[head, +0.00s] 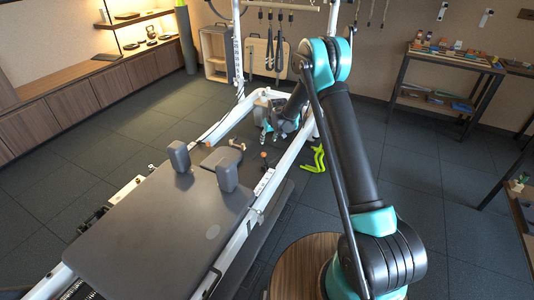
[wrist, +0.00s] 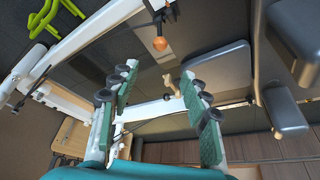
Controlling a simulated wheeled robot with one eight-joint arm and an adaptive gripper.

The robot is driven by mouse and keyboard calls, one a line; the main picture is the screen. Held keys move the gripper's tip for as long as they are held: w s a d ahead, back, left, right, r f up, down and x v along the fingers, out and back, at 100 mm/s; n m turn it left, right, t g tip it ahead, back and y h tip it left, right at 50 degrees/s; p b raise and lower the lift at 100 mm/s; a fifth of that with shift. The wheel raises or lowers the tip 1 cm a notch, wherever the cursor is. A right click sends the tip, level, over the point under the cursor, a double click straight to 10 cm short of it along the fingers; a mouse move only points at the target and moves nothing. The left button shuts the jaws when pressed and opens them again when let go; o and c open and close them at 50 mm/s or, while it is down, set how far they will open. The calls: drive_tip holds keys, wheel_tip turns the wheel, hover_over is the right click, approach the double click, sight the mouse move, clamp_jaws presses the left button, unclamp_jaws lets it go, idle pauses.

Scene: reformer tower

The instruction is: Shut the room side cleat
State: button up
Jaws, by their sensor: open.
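My gripper (wrist: 158,78) is open in the wrist view, its two green-padded fingers spread with nothing between the pads. In the head view my gripper (head: 272,135) hangs over the far part of the reformer frame. A small tan fitting (wrist: 172,84) shows beyond the fingertips by the white rail, nearer the right finger. A similar tan piece shows in the head view (head: 238,144). An orange ball-topped part (wrist: 160,43) stands near the other rail, and also shows in the head view (head: 263,154). I cannot tell which fitting is the room side cleat or whether it is shut.
The grey carriage (head: 160,225) with two shoulder pads fills the near part of the reformer. White tower posts (head: 238,50) rise behind. A lime green stand (head: 316,160) is on the floor to the right. Shelves (head: 445,85) stand far right.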

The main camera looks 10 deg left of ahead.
sight(264, 154)
drive_tip(key=x, duration=1.7)
drive_tip(key=shift+s, duration=0.1)
clamp_jaws()
